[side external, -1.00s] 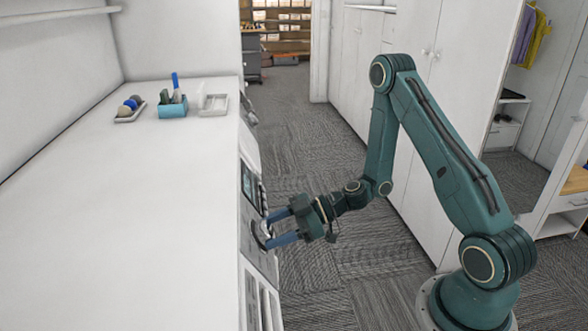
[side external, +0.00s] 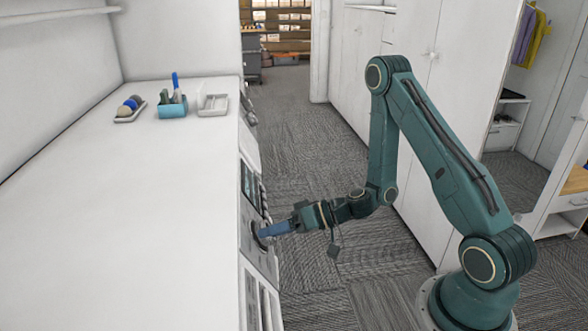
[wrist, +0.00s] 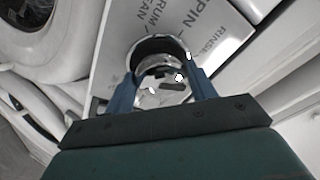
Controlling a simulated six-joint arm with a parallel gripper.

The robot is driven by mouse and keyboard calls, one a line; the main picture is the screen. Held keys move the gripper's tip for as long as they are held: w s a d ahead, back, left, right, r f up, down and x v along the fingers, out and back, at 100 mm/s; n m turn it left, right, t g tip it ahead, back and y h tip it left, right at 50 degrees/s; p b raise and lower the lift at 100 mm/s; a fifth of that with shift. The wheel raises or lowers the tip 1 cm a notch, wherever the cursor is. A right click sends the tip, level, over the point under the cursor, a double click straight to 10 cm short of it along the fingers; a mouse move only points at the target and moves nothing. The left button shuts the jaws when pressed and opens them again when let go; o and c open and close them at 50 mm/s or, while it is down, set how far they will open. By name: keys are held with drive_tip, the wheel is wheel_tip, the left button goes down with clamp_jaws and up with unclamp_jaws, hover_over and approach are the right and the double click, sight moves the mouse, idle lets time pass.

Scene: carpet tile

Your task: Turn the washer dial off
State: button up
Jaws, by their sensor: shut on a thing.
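The washer dial (wrist: 158,48) is a round knob with a shiny metal rim on the washer's front panel (wrist: 215,28). In the wrist view, words such as SPIN and RINSE are printed around it. My gripper (wrist: 162,85) has its blue fingers on opposite sides of the dial and is shut on it. In the side view, my gripper (side external: 268,231) reaches the panel from the right, and the dial's dark edge (side external: 258,236) shows at the fingertips. Most of the dial is hidden there by the fingers. I cannot read which setting the dial points to.
A long white countertop (side external: 130,220) runs above the panel. On it stand a blue holder (side external: 173,107), a small tray with balls (side external: 130,110) and an empty white tray (side external: 213,105). A round door (wrist: 35,25) shows in the wrist view. Carpet floor (side external: 310,165) lies open behind my arm.

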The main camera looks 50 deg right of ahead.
drive_tip(key=shift+m+h, duration=0.5)
drive_tip(key=shift+m, duration=1.1)
drive_tip(key=o, duration=1)
drive_tip(key=shift+r, duration=0.3)
